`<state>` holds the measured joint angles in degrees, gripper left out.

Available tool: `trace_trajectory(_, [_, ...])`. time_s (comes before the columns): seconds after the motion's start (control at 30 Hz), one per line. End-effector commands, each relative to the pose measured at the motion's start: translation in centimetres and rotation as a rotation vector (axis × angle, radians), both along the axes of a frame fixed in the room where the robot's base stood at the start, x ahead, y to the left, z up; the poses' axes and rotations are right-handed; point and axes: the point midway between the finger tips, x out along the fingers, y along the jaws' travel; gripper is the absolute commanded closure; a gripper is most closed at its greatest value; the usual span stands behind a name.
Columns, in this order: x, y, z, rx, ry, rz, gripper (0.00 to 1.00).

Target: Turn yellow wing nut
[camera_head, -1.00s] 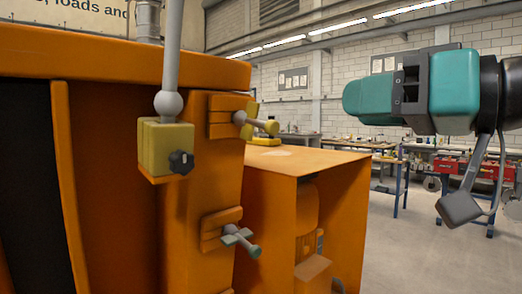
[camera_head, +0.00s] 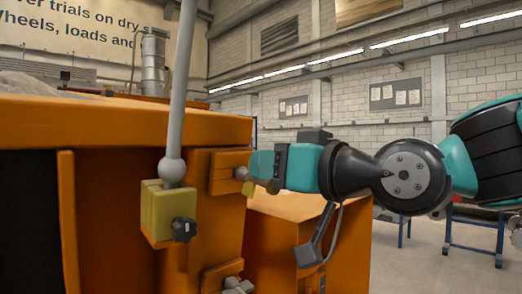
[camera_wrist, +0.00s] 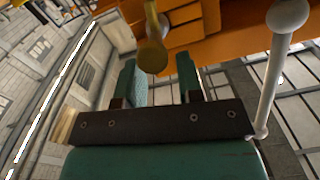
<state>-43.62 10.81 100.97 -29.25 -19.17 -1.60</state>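The yellow wing nut (camera_wrist: 152,56) shows in the wrist view on the end of a short bolt on the orange frame. It lies between the two teal fingers of my gripper (camera_wrist: 158,66). The fingers are apart, with no clear contact visible. In the camera_head view, my gripper (camera_head: 257,168) is at the upper orange clamp block (camera_head: 224,172).
A grey rod (camera_head: 181,80) with a ball end stands above a yellow block with a black knob (camera_head: 184,229), left of my gripper. A lower clamp with a grey-green wing nut (camera_head: 236,286) sits beneath. An orange box surface (camera_head: 285,205) lies below my gripper.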

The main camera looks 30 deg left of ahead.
Motion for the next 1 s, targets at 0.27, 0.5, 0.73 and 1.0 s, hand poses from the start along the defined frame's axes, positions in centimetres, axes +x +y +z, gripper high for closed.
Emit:
trace_trajectory(0.27, [0.7, 2.2, 0.1, 0.001, 0.0, 0.001, 0.66])
trace_trajectory(0.5, [0.8, 2.2, 0.0, 0.001, 0.0, 0.001, 0.66])
trace_trajectory(0.73, [0.8, 2.2, 0.0, 0.001, 0.0, 0.0, 1.0])
trace_trajectory(1.0, [0.8, 2.2, 0.0, 0.001, 0.0, 0.0, 0.66])
